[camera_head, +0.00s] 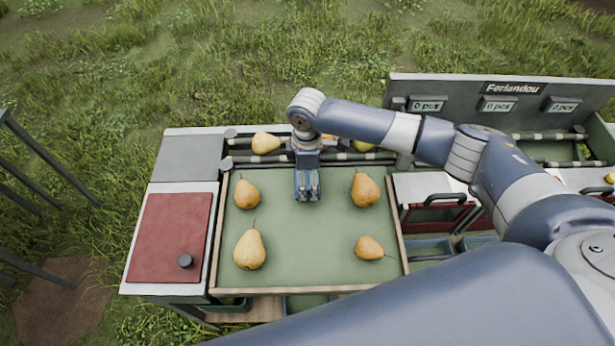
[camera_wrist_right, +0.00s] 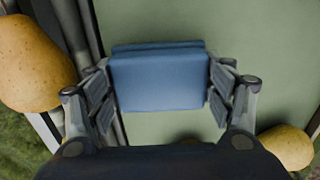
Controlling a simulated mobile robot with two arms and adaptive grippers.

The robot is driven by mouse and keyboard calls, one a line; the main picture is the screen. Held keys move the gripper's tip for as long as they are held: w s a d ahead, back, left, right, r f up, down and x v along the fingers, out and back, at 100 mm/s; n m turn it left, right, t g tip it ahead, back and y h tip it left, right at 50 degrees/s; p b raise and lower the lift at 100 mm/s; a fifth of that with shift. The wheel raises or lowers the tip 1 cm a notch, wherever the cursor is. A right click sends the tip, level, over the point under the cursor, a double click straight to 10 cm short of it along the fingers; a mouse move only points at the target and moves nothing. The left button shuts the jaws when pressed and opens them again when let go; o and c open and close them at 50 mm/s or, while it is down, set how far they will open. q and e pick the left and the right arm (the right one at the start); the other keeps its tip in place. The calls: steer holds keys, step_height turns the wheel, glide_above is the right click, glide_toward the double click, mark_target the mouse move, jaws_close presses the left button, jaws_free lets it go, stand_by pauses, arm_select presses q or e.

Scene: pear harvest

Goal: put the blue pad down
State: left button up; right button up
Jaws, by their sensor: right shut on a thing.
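My right gripper (camera_head: 308,192) is over the upper middle of the green tray (camera_head: 315,235). In the right wrist view its two fingers (camera_wrist_right: 160,92) are shut on the blue pad (camera_wrist_right: 160,82), one on each side. The pad is a small flat-faced blue block with a second blue layer or edge behind it. In the head view only a little of the pad shows between the fingers. I cannot tell whether it touches the tray surface. My left gripper is not in view.
On the tray lie pears at upper left (camera_head: 246,193), lower left (camera_head: 249,249), upper right (camera_head: 365,190) and lower right (camera_head: 369,247). More pears (camera_head: 266,143) lie behind the tray's back rail. A red panel (camera_head: 170,238) is at left. The tray's middle is clear.

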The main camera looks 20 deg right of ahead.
steer(key=shift+f, duration=0.7)
steer(key=shift+f, duration=0.1)
steer(key=shift+f, duration=0.15)
steer(key=o, duration=1)
steer(key=shift+o, duration=0.2)
